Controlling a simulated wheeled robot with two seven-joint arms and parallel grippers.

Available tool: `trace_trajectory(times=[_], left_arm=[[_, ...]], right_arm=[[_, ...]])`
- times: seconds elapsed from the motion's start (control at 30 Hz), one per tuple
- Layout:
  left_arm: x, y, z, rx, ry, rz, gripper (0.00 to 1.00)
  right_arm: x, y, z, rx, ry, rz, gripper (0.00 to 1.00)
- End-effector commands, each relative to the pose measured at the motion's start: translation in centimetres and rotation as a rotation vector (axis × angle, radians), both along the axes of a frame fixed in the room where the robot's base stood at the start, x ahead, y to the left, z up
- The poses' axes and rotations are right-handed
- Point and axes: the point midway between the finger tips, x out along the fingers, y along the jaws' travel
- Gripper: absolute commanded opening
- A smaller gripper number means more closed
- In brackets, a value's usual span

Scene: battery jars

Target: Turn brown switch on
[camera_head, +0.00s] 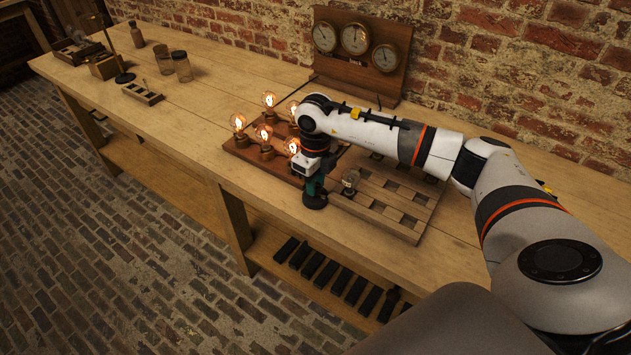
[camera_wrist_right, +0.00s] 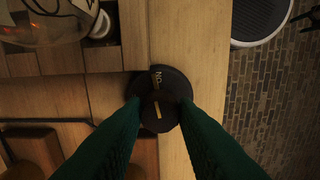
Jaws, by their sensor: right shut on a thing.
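A dark round switch (camera_head: 315,201) sits on the front part of the workbench, between the bulb board and the slotted rack. The right wrist view shows its dark round face (camera_wrist_right: 158,86) from above, with gold lettering and a short gold bar. My right gripper (camera_head: 314,188) points down onto it. Its two green fingers (camera_wrist_right: 160,104) are shut on the switch, one on each side, and hide part of it. Several lit bulbs (camera_head: 268,100) stand on the reddish-brown board (camera_head: 243,152), partly behind my right arm. My left gripper is not in view.
A slotted wooden rack (camera_head: 405,232) with a small glass bulb or jar (camera_head: 350,181) stands just right of my gripper. A gauge panel (camera_head: 357,72) stands behind. Glass jars (camera_head: 181,66) are at the far left. The bench's left middle is clear.

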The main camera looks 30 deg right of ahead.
Motion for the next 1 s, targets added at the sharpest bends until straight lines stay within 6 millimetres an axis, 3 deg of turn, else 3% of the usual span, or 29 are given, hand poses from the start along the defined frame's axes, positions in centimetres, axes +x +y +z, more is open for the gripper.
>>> trace_trajectory(times=[0.4,0.93,0.97,1.0], left_arm=[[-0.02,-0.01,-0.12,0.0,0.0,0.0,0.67],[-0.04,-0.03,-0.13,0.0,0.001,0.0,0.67],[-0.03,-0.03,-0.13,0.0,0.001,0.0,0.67],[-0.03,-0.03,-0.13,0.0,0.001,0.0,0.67]], right_arm=[[0.1,-0.08,0.18,-0.001,-0.003,-0.183,0.03],[0.14,-0.1,0.21,0.0,-0.005,-0.208,0.03],[0.14,-0.1,0.21,0.0,-0.005,-0.208,0.28],[0.14,-0.1,0.21,0.0,-0.005,-0.207,0.34]])
